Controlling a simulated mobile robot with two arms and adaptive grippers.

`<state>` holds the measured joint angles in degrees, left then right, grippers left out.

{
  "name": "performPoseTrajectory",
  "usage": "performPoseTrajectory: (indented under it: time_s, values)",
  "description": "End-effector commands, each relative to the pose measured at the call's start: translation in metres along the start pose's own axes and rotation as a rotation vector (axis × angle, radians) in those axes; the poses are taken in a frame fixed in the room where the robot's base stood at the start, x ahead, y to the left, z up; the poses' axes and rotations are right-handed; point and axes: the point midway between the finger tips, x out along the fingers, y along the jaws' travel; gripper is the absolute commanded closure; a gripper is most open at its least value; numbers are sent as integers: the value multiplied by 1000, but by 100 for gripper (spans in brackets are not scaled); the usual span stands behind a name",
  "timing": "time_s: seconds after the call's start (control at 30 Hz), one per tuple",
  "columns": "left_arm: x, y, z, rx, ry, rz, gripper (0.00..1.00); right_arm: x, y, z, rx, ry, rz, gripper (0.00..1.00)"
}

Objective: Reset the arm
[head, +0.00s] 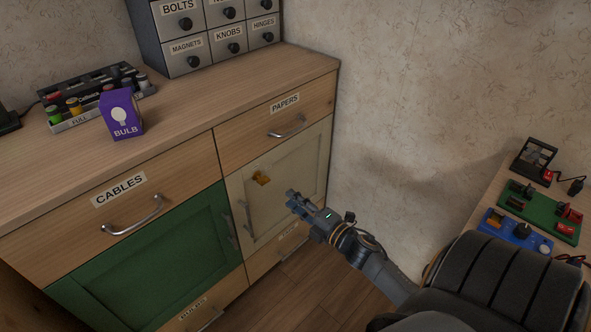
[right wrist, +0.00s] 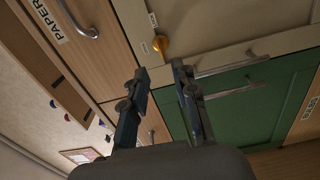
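My right gripper (head: 292,200) is in front of the cream cabinet door (head: 294,170), below the papers drawer. It also shows in the right wrist view (right wrist: 158,72), where its two fingers are apart with nothing between them. The green door (head: 150,262) beside it is shut. My left gripper is in neither view.
A purple bulb box (head: 121,114) and a rack of small coloured containers (head: 72,121) stand on the wooden counter. A labelled drawer unit (head: 203,53) stands behind. At right, a bench holds a green board (head: 540,213) and a blue board (head: 515,231). Bare floor lies below my right arm.

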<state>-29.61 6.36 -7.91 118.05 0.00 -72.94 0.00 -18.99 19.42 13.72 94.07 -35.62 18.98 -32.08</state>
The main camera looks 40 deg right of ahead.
Motion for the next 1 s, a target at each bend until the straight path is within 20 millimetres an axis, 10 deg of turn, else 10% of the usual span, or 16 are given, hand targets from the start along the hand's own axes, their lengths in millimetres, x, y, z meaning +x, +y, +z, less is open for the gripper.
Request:
performPoseTrajectory:
  time_s: [0.63, 1.0]
  values:
    - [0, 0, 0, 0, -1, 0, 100, -1, -8, -2, 77, -53, -32, 72]
    - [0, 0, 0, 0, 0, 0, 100, -58, -106, -54, 743, -507, -418, 72]
